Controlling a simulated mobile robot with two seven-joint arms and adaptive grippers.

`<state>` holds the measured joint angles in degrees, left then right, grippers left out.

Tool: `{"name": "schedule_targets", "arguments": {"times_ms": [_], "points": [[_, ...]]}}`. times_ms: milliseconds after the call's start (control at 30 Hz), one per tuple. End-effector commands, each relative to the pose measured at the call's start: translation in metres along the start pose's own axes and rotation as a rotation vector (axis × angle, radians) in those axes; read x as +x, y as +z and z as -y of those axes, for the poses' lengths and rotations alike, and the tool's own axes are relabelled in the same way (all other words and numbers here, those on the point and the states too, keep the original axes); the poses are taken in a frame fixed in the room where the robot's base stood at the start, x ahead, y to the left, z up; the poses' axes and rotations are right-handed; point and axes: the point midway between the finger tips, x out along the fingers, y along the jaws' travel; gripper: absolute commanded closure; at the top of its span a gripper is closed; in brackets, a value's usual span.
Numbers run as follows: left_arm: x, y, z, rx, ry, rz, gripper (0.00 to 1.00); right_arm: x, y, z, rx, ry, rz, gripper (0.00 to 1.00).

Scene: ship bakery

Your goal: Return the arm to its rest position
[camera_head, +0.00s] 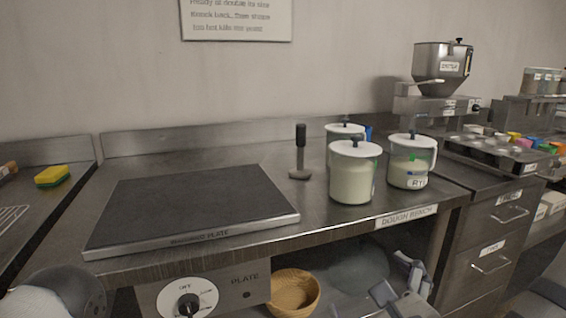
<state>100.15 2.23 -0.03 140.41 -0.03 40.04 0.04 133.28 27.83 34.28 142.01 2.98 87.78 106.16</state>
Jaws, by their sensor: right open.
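My right gripper (398,278) is open and empty at the bottom of the view, right of centre. It is in front of and below the front edge of the steel dough bench (330,228), apart from the jars. My left gripper is out of view; only a rounded dark and white part of my left arm (68,288) shows at the bottom left corner.
Several lidded jars, one in front (352,180), stand on the bench's right side. A dark plate (190,208) fills its left. A wooden bowl (293,292) sits below. Drawers (492,262) and a hopper machine (442,68) are at right.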

Motion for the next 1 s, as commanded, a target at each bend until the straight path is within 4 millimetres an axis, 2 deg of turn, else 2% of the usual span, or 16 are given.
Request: {"name": "schedule_targets", "arguments": {"times_ms": [33,133,233,267,300,367,400,500,600,700,1000], "points": [[-0.003,-0.003,0.0,0.0,0.0,-0.012,0.46,-0.004,-0.026,-0.022,-0.152,0.081,-0.058,0.0],[-0.006,-0.005,0.0,0.0,0.001,-0.022,0.46,-0.024,-0.091,-0.07,-0.52,0.302,-0.157,0.0],[-0.009,-0.007,0.0,0.0,0.001,-0.031,0.46,-0.065,-0.164,-0.113,-0.918,0.594,-0.2,0.0],[-0.011,-0.007,0.0,0.0,0.002,-0.034,0.46,-0.081,-0.186,-0.124,-1.038,0.697,-0.197,0.0],[-0.012,-0.008,-0.001,0.0,0.002,-0.038,0.46,-0.106,-0.215,-0.136,-1.194,0.841,-0.179,0.0],[-0.015,-0.009,-0.001,0.0,0.002,-0.045,0.46,-0.147,-0.254,-0.147,-1.407,1.062,-0.12,0.0],[-0.016,-0.01,-0.001,0.0,0.002,-0.049,0.46,-0.174,-0.276,-0.152,-1.528,1.206,-0.061,0.0],[-0.019,-0.012,-0.001,0.0,0.003,-0.057,0.46,-0.235,-0.317,-0.152,-1.745,1.517,0.121,0.0],[-0.02,-0.013,-0.001,0.0,0.003,-0.062,0.46,-0.275,-0.338,-0.146,-1.85,1.719,0.286,0.0],[-0.02,-0.013,-0.001,0.0,0.003,-0.063,0.46,-0.292,-0.346,-0.143,-1.888,1.806,0.373,0.0],[-0.02,-0.013,-0.001,0.0,0.003,-0.062,0.46,-0.294,-0.346,-0.142,-1.89,1.815,0.382,0.0]]}}
